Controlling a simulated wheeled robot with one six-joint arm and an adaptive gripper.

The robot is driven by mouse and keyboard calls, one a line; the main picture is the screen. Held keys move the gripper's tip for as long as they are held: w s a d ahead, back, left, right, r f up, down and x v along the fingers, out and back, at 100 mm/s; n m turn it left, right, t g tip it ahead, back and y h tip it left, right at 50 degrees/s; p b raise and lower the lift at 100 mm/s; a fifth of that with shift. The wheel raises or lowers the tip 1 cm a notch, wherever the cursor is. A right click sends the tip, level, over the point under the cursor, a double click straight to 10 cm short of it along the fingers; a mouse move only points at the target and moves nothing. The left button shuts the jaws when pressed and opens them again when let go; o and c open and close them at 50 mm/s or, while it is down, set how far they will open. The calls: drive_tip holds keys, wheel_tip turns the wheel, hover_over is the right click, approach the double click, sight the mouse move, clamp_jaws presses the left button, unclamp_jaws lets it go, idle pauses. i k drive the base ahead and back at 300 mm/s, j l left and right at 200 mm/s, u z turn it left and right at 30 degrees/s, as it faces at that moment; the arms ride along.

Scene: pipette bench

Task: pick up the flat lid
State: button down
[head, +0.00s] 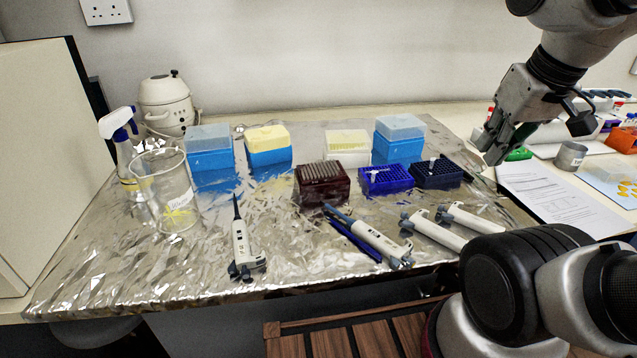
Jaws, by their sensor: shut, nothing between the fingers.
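I cannot pick out one thing as the flat lid for certain. Clear pale-blue lids cover the left blue tip box (210,165) and the right blue tip box (398,145). A low, pale-blue flat piece (607,186) with something yellow on it lies at the far right edge, partly cut off by the frame. My gripper (492,150) is shut and empty, pointing down at the upper right, over or near the foil's right edge. It appears apart from the boxes.
Foil covers the bench (120,260). Printed paper (550,205) and a metal cup (570,156) lie right. The front-left foil is clear.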

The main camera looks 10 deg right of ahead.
sight(606, 170)
drive_tip(key=k+l+z, duration=0.1)
drive_tip(key=z, duration=0.65)
drive_tip(key=k+l+z, duration=0.1)
drive_tip(key=z, duration=0.3)
drive_tip(key=l+z, duration=0.35)
drive_tip(key=j+u, duration=0.1)
drive_tip(key=u, duration=1.8)
drive_tip(key=l+z, duration=0.15)
drive_tip(key=l, duration=0.35)
drive_tip(key=l+z, duration=0.1)
drive_tip(key=l, duration=0.4)
drive_tip(key=l+z, duration=0.15)
drive_tip(key=l, duration=0.35)
drive_tip(key=l+z, duration=0.15)
drive_tip(key=l, duration=0.35)
drive_tip(key=i+l+z, duration=0.1)
drive_tip(key=l, duration=0.4)
drive_tip(key=i+l+z, duration=0.15)
drive_tip(key=l, duration=0.35)
drive_tip(key=l+z, duration=0.15)
drive_tip(key=l, duration=0.3)
drive_tip(key=i, duration=0.1)
